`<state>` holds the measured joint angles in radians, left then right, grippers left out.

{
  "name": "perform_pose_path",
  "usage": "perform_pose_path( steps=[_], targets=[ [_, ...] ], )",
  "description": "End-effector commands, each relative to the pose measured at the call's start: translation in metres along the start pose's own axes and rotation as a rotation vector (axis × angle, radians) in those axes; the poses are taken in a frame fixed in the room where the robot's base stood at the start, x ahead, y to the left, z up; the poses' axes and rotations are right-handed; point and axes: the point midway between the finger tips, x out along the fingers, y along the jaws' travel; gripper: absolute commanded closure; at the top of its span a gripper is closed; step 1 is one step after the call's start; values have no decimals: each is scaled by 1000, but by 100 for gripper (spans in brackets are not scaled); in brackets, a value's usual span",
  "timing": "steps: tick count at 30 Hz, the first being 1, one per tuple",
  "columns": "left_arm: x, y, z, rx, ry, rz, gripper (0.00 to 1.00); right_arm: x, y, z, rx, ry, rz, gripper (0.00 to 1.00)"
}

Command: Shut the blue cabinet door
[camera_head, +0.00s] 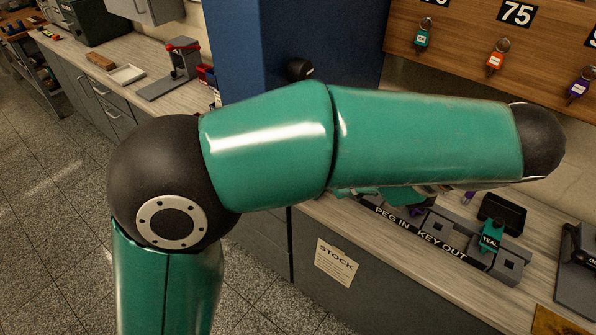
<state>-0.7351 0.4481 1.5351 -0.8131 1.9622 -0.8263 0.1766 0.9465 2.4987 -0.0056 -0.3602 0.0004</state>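A tall blue cabinet (236,45) stands at the top middle, behind my arm. A darker blue face (335,35) adjoins its lighter side, with a dark rounded knob-like part (300,68) in front of it. I cannot tell whether this face is the door, or how far the door stands open. My teal arm crosses the picture from the lower left to the right and hides the lower part of the cabinet. Neither of my grippers can be made out.
A board (455,12) with hanging keys is at the upper right. Below it, a grey rack marked PEG IN and KEY OUT (440,235) lies on the counter (350,225). Another counter (60,50) holds a tray (127,74) and a stand (180,65). Tiled floor (60,200) is clear at the left.

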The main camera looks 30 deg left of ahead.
Motion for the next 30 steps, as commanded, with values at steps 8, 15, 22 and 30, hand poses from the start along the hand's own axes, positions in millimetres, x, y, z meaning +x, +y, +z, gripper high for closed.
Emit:
perform_pose_path(
  steps=[8,15,22,30],
  targets=[
    [23,0,0,12,-10,-6,100,3,1,0,0,-1,0,100],
    [71,-1,0,15,-10,-7,100,6,2,0,0,-1,0,100],
    [104,-2,14,12,-8,-9,100,1,0,0,0,0,0,100],
    [119,-3,27,15,-8,-11,100,-2,-1,0,0,0,0,100]
  ],
)
